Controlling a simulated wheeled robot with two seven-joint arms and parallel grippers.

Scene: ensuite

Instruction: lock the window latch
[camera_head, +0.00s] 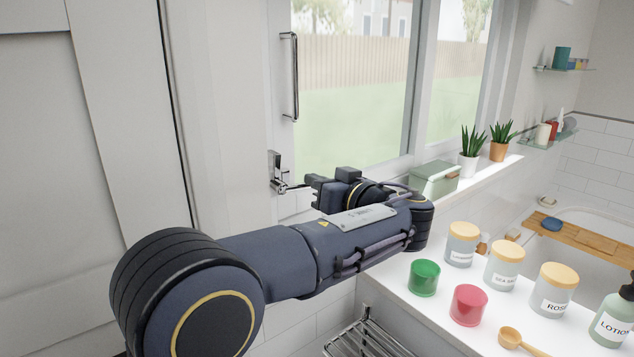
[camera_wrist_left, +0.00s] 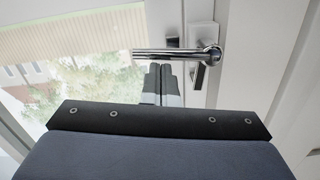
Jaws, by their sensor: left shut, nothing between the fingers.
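The window latch (camera_head: 279,172) is a chrome lever on a plate, fixed to the left side of the window frame. In the left wrist view the latch (camera_wrist_left: 180,54) shows its lever lying across the picture, with its free end to the left. My left gripper (camera_head: 303,187) is just right of the latch in the head view. In the left wrist view its fingers (camera_wrist_left: 161,76) are shut and empty, with their tips right by the lever. I cannot tell whether they touch it. My right gripper is not in view.
A vertical chrome handle (camera_head: 290,77) is above the latch. A green box (camera_head: 434,179) and potted plants (camera_head: 470,153) stand on the sill.

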